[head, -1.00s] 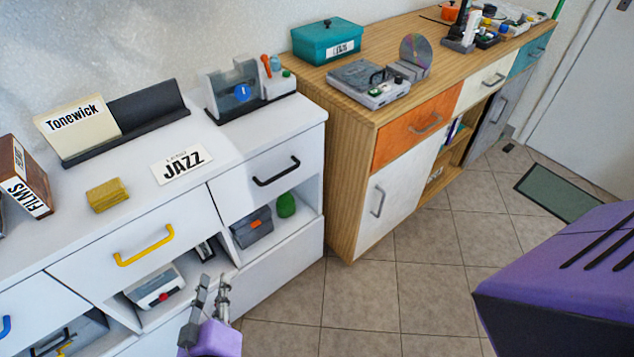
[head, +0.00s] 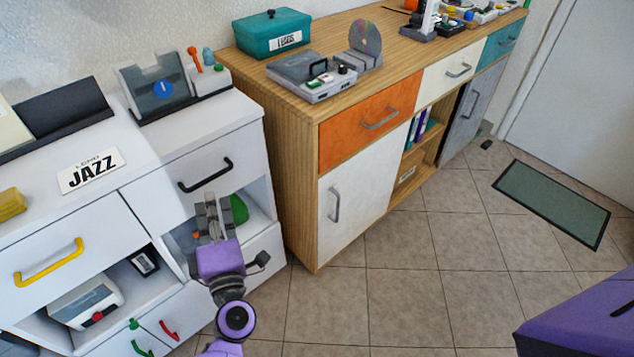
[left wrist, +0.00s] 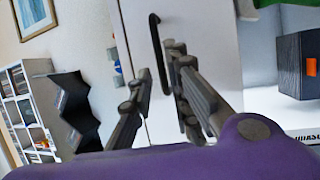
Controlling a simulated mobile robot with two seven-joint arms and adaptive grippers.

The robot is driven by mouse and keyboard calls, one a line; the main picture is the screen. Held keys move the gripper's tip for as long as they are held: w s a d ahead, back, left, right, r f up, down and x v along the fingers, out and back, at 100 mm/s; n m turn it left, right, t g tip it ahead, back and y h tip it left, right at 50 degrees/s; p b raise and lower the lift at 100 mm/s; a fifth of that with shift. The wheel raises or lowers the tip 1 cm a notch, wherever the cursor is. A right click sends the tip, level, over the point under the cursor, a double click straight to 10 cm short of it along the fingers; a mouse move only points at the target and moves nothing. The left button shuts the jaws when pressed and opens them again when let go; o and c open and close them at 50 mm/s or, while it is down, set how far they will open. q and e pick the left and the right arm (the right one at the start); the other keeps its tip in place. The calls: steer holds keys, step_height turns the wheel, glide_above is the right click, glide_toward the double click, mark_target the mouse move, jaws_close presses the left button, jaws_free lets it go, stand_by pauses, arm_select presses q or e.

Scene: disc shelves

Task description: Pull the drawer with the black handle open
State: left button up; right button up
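The black handle (head: 206,176) is on a white drawer (head: 150,203) at the right end of the white cabinet. The drawer is shut, its front flush with the cabinet. My left gripper (head: 211,203) is just below and in front of the handle in the head view, over the open compartment. In the left wrist view the handle (left wrist: 156,48) runs upright by the fingertips of my left gripper (left wrist: 160,66). The fingers are parted with nothing held; I cannot tell whether one touches the handle. My right gripper is out of view.
A drawer with a yellow handle (head: 50,263) is to the left. A green object (head: 239,209) sits in the compartment below the black-handled drawer. A wooden cabinet (head: 293,190) stands close on the right. Tiled floor (head: 400,285) in front is clear.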

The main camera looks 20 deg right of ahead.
mark_target(210, 185)
arm_select(q)
steer(key=x, duration=0.6)
steer(key=shift+c, duration=0.5)
steer(key=shift+d, duration=0.1)
jaws_close()
